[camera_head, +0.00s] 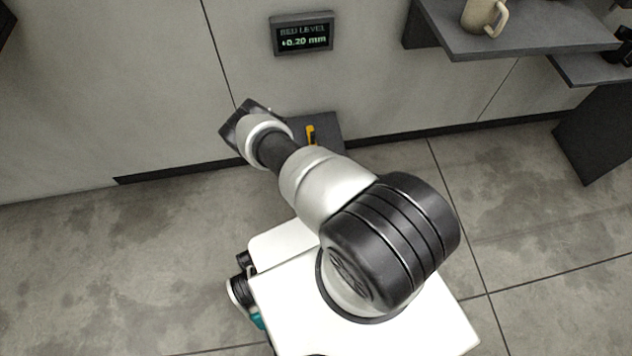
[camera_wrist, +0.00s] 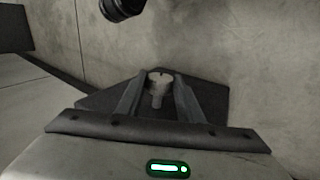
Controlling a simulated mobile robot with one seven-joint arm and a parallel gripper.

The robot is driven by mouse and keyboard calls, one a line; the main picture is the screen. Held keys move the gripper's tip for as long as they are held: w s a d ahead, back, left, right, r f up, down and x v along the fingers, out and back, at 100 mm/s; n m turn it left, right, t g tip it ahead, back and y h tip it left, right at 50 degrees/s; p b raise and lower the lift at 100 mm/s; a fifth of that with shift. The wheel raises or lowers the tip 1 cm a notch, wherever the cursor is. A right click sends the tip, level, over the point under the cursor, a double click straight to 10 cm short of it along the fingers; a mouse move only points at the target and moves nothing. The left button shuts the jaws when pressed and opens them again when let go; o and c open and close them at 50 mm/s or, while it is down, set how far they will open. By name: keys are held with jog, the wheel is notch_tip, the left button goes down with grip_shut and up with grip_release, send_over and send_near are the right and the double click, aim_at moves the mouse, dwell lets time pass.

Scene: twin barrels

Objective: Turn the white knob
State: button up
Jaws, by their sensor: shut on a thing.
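The white knob (camera_wrist: 160,75) shows in the wrist view as a pale round head with a short stem, at the top centre between my fingers. My gripper (camera_wrist: 158,88) has a dark finger on each side of it and is shut on it. The knob stands against a dark plate (camera_wrist: 92,102). In the head view my gripper (camera_head: 248,117) is low by the wall at the left of centre; the knob is hidden there.
A wall display (camera_head: 303,34) reads "BED LEVEL +0.20 mm". A dark ledge (camera_head: 328,128) with a yellow item (camera_head: 311,135) lies right of my gripper. A grey shelf (camera_head: 545,35) with a beige mug (camera_head: 484,16) juts out at upper right.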

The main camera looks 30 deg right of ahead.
jog(key=shift+a+f+h, duration=0.1)
jog(key=shift+a+h, duration=0.05)
jog(key=shift+h, duration=0.45)
jog(key=o, duration=1.1)
jog(key=p+v, duration=0.1)
jog(key=v, duration=0.4)
jog(key=p+v, duration=0.1)
jog(key=v, duration=0.5)
jog(key=p+v, duration=0.2)
jog(key=v, duration=0.4)
jog(key=shift+w+a, duration=0.3)
jog(key=shift+w, duration=0.05)
jog(key=shift+c, duration=0.2)
